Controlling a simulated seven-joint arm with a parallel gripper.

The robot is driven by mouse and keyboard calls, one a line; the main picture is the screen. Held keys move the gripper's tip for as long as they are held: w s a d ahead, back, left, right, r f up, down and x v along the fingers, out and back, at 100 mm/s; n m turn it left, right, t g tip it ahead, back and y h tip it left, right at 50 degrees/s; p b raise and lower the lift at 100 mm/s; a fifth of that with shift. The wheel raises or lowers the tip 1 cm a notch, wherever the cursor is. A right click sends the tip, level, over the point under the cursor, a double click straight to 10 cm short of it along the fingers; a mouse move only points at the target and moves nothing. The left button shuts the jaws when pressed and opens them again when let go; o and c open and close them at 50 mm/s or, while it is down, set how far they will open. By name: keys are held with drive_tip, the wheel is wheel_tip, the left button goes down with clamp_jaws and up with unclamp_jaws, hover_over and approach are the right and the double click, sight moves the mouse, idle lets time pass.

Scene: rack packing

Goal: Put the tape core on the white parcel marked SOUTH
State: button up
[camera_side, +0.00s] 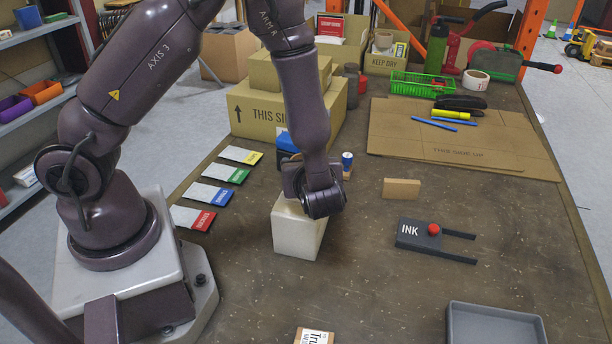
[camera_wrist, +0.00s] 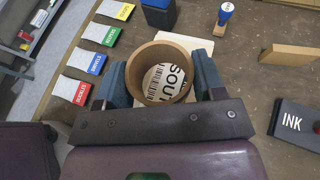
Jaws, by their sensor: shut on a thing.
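My gripper (camera_side: 312,190) is right over the white parcel (camera_side: 297,232) in the side view. In the wrist view my gripper (camera_wrist: 160,82) is shut on the tape core (camera_wrist: 186,53), a brown cardboard ring with one finger at each side. Through the ring I see a label with the letters "SOU" and a barcode on the white parcel's top (camera_wrist: 203,44); the rest of the word is hidden. The tape core is hidden in the side view. I cannot tell whether it touches the parcel.
Colour-ended cards (camera_side: 210,193) lie to the left. A blue-topped stamp (camera_side: 347,160), a wooden block (camera_side: 401,188) and an INK pad (camera_side: 420,234) are on the right. Cartons (camera_side: 262,108) stand behind. A grey tray (camera_side: 495,318) is at front right.

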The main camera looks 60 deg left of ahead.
drive_tip(key=shift+f, duration=1.05)
drive_tip(key=o, duration=0.9)
drive_tip(key=shift+f, duration=0.1)
